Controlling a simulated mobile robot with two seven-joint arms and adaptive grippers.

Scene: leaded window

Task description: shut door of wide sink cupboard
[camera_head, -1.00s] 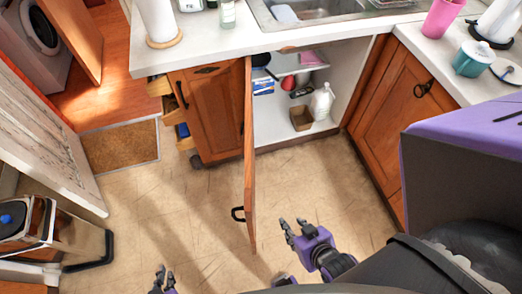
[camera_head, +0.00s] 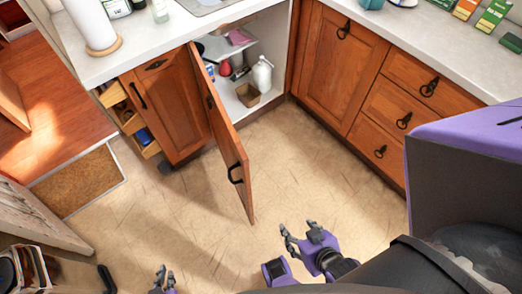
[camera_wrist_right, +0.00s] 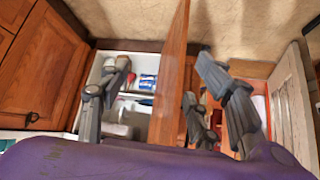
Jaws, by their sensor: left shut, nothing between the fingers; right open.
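The open cupboard (camera_head: 272,45) shows shelves with a white jug, a box and other items. My right gripper (camera_head: 302,237) is open and empty, to the right of the door's free edge and apart from it. In the right wrist view the door (camera_wrist_right: 172,75) appears edge-on between the spread fingers (camera_wrist_right: 165,95), beyond them. My left gripper (camera_head: 163,279) is shut and empty at the bottom edge, left of the door.
Closed cabinets and drawers (camera_head: 395,105) run along the right. The floor (camera_head: 320,165) between door and right cabinets is clear. A purple-and-grey part of mine fills the lower right.

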